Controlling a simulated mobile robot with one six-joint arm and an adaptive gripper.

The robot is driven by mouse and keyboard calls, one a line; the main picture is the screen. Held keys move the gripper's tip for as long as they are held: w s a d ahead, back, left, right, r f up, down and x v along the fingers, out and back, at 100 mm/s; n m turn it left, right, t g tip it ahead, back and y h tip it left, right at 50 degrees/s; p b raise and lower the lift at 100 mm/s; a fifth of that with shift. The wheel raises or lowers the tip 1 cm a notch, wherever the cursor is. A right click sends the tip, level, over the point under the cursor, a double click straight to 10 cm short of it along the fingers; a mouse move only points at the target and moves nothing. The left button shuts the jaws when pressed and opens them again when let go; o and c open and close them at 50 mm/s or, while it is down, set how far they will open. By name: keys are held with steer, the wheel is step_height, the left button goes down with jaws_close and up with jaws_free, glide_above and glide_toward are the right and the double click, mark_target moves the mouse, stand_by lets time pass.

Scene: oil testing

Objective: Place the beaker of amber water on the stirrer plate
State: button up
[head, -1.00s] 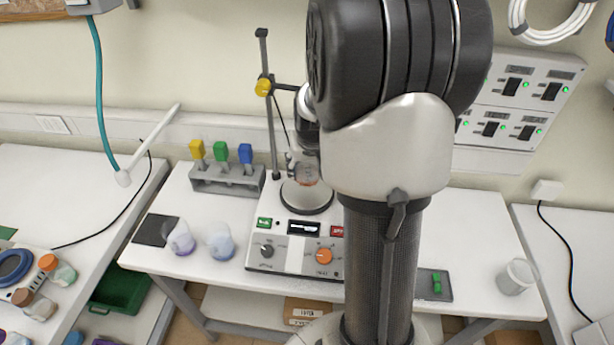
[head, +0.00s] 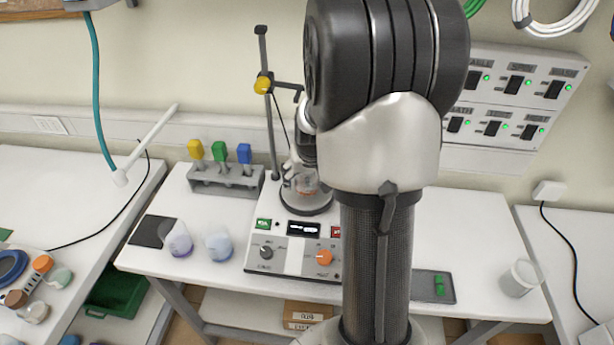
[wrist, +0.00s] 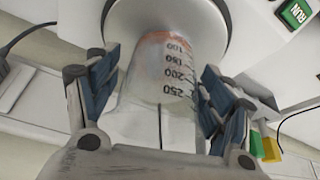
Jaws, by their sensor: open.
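The clear graduated beaker (head: 307,185) with amber-orange liquid stands on the round stirrer plate (head: 305,207). In the wrist view the beaker (wrist: 160,85) shows scale marks, and its orange contents lie at the far end by the pale round plate (wrist: 215,22). My gripper (wrist: 157,85) is open, with one blue-padded finger on each side of the beaker and visible gaps between pads and glass. In the head view my gripper (head: 304,181) is around the beaker and partly hidden by my arm.
The stirrer's front panel (head: 290,258) has knobs and buttons. A stand rod (head: 270,120) with a yellow clamp knob rises behind it. Two flasks (head: 180,240) and a grey rack (head: 226,182) stand to the left. An empty-looking cup (head: 519,278) stands at the right.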

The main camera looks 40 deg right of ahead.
steer(key=p+v, duration=0.3)
steer(key=v, duration=0.9)
steer(key=shift+r, duration=0.2)
